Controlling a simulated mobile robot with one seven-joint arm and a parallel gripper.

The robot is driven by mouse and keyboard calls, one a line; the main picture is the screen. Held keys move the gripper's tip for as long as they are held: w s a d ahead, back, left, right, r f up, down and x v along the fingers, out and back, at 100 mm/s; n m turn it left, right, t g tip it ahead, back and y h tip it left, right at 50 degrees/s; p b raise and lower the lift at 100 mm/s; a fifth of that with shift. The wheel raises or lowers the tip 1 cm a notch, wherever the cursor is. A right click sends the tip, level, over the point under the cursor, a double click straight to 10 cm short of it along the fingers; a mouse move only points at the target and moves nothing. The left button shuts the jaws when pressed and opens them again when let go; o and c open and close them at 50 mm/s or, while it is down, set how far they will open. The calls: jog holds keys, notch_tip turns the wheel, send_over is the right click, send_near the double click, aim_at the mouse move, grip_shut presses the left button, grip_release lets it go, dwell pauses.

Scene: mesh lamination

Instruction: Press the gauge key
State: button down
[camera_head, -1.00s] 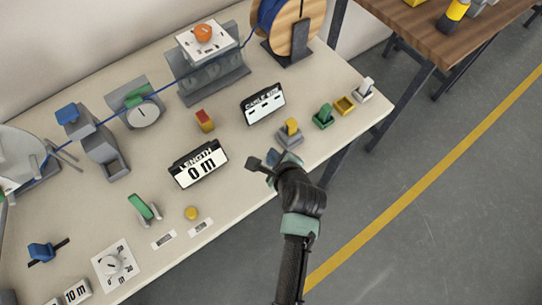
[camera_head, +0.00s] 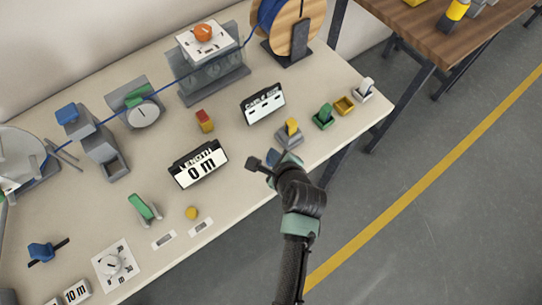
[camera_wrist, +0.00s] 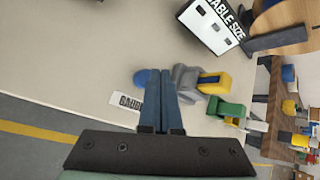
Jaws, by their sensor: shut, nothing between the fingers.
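In the wrist view a blue round key (camera_wrist: 141,77) shows just beside my fingertips, partly hidden by them. A white label reading "GAUGE" (camera_wrist: 128,103) lies next to it, its end covered by my fingers. My gripper (camera_wrist: 160,80) is shut and empty, its blue-grey fingers over the table beside the key. I cannot tell whether the fingertips touch the key. In the head view my gripper (camera_head: 284,160) is at the table's front edge, below the grey block with the yellow part, and the key is hard to make out there.
A yellow lever (camera_wrist: 215,82) on a grey block and a green key (camera_wrist: 225,108) stand close to my fingers. The "CABLE SIZE" display (camera_head: 263,103) and the "LENGTH" display (camera_head: 199,164), reading 0 m, stand behind and left. Open floor lies right of the table.

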jog(key=shift+f, duration=0.4)
jog(key=shift+f+b, duration=0.3)
jog(key=shift+f, duration=0.25)
dwell(0.6)
dwell(0.4)
jog(key=shift+r+p, duration=0.95)
jog(key=shift+p, duration=0.2)
notch_tip(320, 180, up, 5)
jog(key=p, duration=0.5)
jog(key=shift+r+p, duration=0.1)
jog(key=shift+p, duration=0.2)
